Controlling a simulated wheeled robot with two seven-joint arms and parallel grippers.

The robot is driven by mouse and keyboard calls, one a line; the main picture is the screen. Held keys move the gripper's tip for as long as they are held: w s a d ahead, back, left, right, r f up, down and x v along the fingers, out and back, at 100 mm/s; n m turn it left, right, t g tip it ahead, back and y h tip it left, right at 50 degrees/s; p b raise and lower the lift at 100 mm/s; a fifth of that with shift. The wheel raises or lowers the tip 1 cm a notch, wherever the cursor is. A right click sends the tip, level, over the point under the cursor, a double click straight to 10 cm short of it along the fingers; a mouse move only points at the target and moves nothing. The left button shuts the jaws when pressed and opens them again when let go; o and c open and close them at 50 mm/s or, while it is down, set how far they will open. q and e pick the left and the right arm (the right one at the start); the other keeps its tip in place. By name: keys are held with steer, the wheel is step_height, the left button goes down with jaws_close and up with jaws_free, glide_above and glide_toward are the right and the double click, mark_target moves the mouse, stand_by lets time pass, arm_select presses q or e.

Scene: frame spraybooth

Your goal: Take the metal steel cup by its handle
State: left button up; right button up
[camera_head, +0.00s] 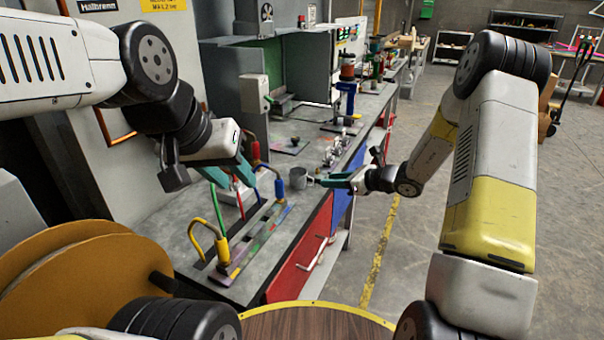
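The metal steel cup (299,179) is a small grey cylinder near the front edge of the workbench. It appears upright. My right gripper (318,181) reaches in from the right with its teal fingers pointing at the cup's right side, where the handle would be. The fingertips are at or very close to the cup; the handle is too small to make out, and I cannot tell whether they are closed on it. My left gripper (232,178) hangs over the left part of the bench, with its teal fingers apart and nothing visible between them.
A rack with colored hooked rods (250,245) stands on the bench (175,228) left of the cup. Shiny metal parts (335,152) and a blue stand (346,100) are behind it. Red drawers (303,250) form the bench front.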

mark_target(302, 180)
steer(key=x, duration=0.6)
steer(key=shift+a+f, duration=0.1)
steer(key=shift+a, duration=0.1)
jaws_close()
